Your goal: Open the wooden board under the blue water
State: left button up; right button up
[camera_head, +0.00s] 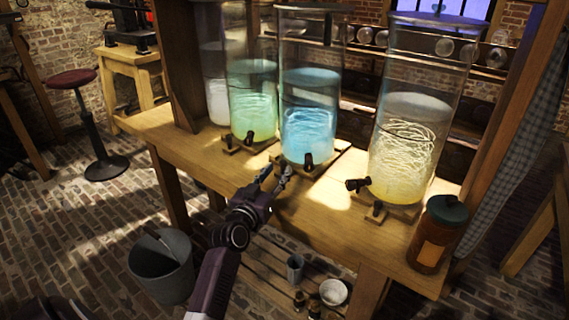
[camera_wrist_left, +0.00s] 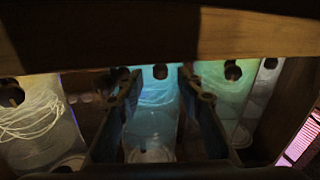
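The blue-water jar (camera_head: 309,120) stands on the wooden table between the green-water jar (camera_head: 252,105) and the yellow-water jar (camera_head: 405,150), with a dark tap low on its front. A small wooden board (camera_head: 318,169) shows at its base, partly hidden by the tap. My left gripper (camera_head: 274,178) is open and empty at the table's front edge, just in front of and below the blue jar. In the left wrist view my two fingers (camera_wrist_left: 163,115) stand apart with the blue jar (camera_wrist_left: 155,110) between them in the background. I cannot tell whether they touch the board. My right gripper is not in view.
The table's front edge (camera_head: 225,179) runs along the jars; it bears a brown canister (camera_head: 433,240) at its right end. Below are a grey bucket (camera_head: 162,265), a slatted shelf with a cup (camera_head: 295,268) and a white bowl (camera_head: 333,292). A stool (camera_head: 88,125) stands at left.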

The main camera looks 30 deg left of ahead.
aim_at(282, 167)
pick_arm(q)
jog(key=w, duration=0.4)
jog(key=shift+a+f, duration=0.15)
jog(key=shift+a, duration=0.2)
jog(key=shift+w+a+b, duration=0.1)
jog(key=shift+w+b, duration=0.2)
jog(key=shift+w, duration=0.15)
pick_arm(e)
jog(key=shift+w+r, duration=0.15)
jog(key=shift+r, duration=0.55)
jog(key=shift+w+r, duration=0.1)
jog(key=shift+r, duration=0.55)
pick_arm(q)
grip_shut()
